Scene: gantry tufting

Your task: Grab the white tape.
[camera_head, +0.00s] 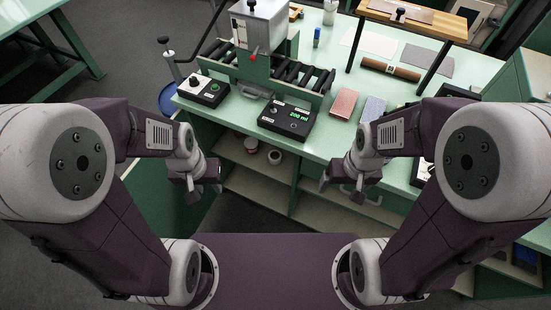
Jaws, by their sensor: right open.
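A small white ring-shaped roll (274,157), which looks like the white tape, sits on the shelf under the green workbench. It stands beside a small white container with a reddish part (251,145). My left gripper (204,190) hangs in front of the bench, left of the roll and apart from it. Its two dark fingers look spread, with nothing visible between them. My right gripper (337,188) is open and empty, right of the roll, in front of the bench's lower section.
The shelf (240,160) lies under the bench top, with an upright divider (297,180) right of the roll. The bench top (340,105) holds a roller machine (262,50), control boxes (287,122), a brown roll (391,69) and flat samples.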

